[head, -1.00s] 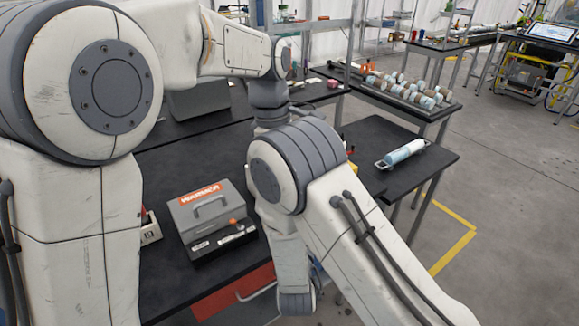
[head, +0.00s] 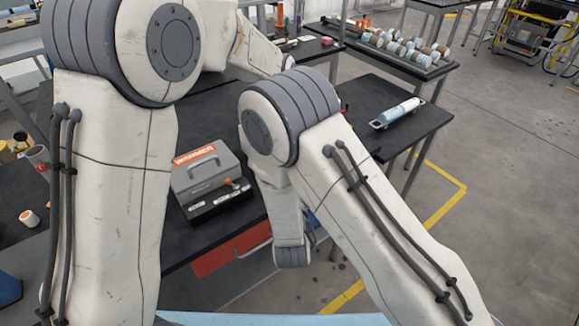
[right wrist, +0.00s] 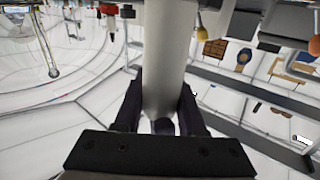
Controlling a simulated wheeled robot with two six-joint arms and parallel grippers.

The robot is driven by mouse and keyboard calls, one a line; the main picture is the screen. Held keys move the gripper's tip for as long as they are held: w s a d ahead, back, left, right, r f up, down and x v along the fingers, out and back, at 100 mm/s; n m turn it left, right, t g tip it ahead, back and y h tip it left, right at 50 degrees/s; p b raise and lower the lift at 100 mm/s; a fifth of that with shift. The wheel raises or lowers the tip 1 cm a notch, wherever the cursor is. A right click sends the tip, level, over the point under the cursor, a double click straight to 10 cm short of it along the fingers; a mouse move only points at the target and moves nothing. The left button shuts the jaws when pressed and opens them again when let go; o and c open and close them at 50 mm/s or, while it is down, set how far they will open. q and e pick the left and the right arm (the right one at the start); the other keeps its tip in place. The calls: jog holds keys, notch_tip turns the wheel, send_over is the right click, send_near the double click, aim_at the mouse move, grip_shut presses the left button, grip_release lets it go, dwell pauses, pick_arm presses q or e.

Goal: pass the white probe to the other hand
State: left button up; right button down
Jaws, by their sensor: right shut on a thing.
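A pale, smooth cylinder, which looks like the white probe (right wrist: 164,55), stands between the dark jaws of my right gripper (right wrist: 162,100) in the right wrist view. The jaws are shut on it, one on each side. The probe runs up past the top edge of that view, so its far end is out of sight. A rounded darker end shows low between the jaws. In the head view I see only links of both my arms; neither gripper shows there, and the probe is hidden.
A grey warmer box (head: 205,175) sits on the black bench (head: 215,115). A rack of several cylinders (head: 405,48) stands behind.

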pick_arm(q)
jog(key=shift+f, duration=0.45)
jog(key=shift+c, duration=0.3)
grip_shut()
pick_arm(e)
jog(key=shift+c, duration=2.1)
grip_release()
